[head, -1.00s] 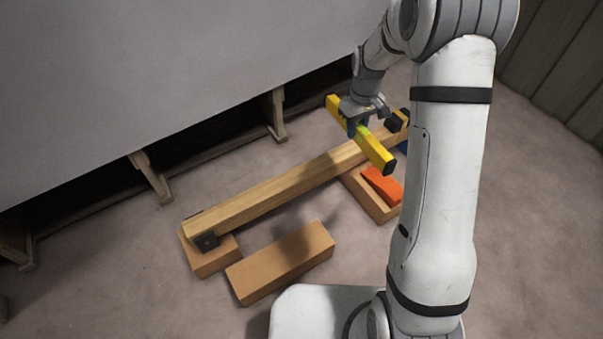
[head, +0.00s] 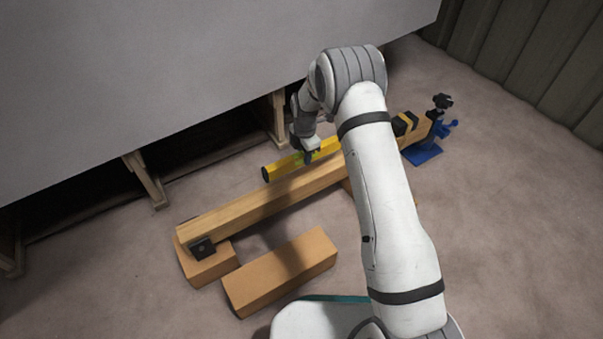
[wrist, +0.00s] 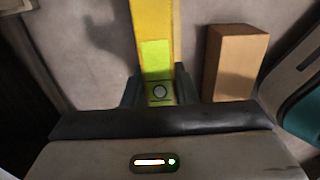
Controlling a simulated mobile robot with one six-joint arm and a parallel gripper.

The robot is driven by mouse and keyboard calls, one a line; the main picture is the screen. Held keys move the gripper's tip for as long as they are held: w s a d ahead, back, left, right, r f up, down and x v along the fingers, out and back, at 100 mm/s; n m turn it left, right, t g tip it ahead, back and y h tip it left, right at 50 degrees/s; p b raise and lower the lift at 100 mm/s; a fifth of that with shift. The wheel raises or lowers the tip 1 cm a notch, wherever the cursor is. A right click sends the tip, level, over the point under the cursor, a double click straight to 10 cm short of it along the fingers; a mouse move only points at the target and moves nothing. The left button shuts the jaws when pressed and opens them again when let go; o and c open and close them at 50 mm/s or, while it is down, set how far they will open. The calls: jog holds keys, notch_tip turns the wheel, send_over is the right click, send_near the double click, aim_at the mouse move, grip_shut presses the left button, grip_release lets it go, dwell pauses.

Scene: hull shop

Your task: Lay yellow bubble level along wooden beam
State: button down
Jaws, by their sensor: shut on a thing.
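The yellow bubble level (head: 283,167) is in my gripper (head: 307,157), which is shut on its middle. In the head view it runs nearly parallel to the wooden beam (head: 262,202) and shows along the beam's far edge; part of it is hidden by my arm. Whether it touches the beam I cannot tell. In the wrist view the level (wrist: 152,25) runs straight up between the fingers of my gripper (wrist: 159,90), with its green vial section near them. The beam is not clearly seen there.
A loose wooden block (head: 282,273) lies on the floor in front of the beam. Another block (head: 208,265) supports the beam's left end. A blue stand (head: 423,153) with a black knob is at its right end. A grey panel (head: 200,80) on wooden supports stands behind.

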aim_at(305, 176)
notch_tip(305, 176, down, 7)
jog(key=b, duration=0.2)
jog(key=shift+f+b, duration=0.1)
jog(key=shift+b, duration=0.3)
jog(key=shift+f, duration=0.1)
jog(key=c, duration=1.2)
grip_release()
jog(key=shift+o, duration=0.2)
